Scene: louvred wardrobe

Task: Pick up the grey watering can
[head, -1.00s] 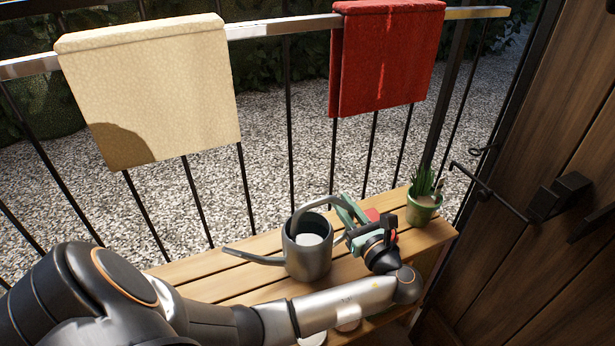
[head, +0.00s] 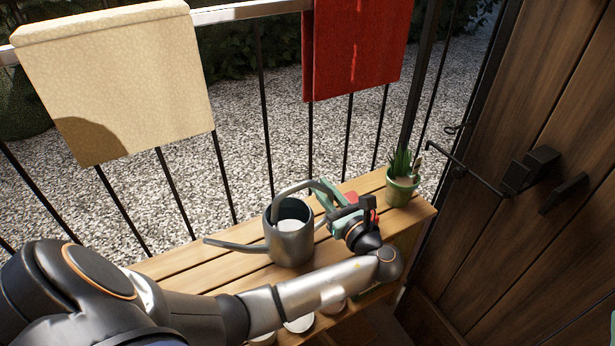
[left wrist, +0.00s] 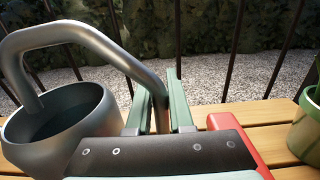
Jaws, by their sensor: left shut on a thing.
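The grey watering can (head: 289,240) stands upright on the slatted wooden bench, its spout pointing left in the head view. In the left wrist view the can's open body (left wrist: 62,125) is at left, and its curved handle arches over to the right. My left gripper (head: 327,197) is at the right side of the can. In the left wrist view its two green fingers (left wrist: 160,103) stand on either side of the handle's descending part, shut on it. Whether the can's base touches the bench is hard to tell.
A green potted plant (head: 402,183) stands at the bench's right end. Behind the bench (head: 178,262) is a metal railing with a cream towel (head: 120,75) and a red towel (head: 355,45). A wooden door (head: 520,200) with a black latch is at right.

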